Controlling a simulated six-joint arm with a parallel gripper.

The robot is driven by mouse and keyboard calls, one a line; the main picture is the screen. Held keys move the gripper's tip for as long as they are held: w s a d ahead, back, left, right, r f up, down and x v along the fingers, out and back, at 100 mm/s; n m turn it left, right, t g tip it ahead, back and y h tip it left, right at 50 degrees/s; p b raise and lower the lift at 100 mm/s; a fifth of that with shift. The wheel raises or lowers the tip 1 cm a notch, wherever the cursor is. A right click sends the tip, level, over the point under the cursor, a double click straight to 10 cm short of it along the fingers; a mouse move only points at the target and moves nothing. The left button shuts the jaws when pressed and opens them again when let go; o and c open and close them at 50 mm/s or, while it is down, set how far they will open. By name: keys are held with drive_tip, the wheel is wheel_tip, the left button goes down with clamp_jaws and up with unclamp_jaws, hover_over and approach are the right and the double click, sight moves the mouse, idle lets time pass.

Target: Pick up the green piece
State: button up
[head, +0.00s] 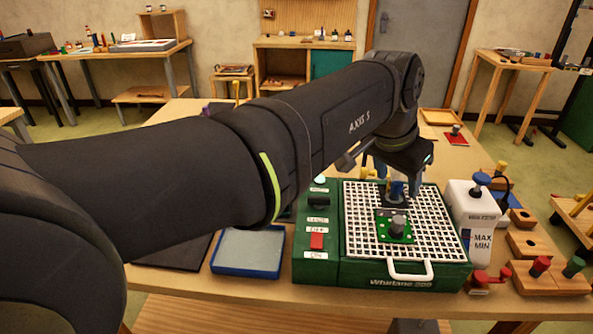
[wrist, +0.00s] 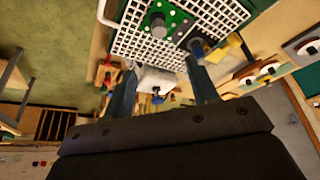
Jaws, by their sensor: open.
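The green piece (head: 385,233) is a flat square with a grey knob standing on it. It lies on the front part of the white grid (head: 362,246) on top of the green machine, and shows at the top of the wrist view (wrist: 178,16). A dark piece with a blue knob (head: 397,189) stands behind it on the grid, also in the wrist view (wrist: 199,46). My gripper (head: 388,175) is open above the rear of the grid, apart from the green piece. Its two fingers show in the wrist view (wrist: 161,70) with no piece held between them.
A white bottle with a blue cap (head: 468,205) stands right of the machine. Wooden blocks with coloured knobs (head: 540,278) sit farther right. A blue tray (head: 248,250) lies to the left. A white handle (head: 410,271) projects at the machine's front.

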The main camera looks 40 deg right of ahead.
sight(400, 219)
drive_tip(key=x, duration=1.6)
drive_tip(key=shift+c, duration=0.4)
drive_tip(key=c, duration=0.9)
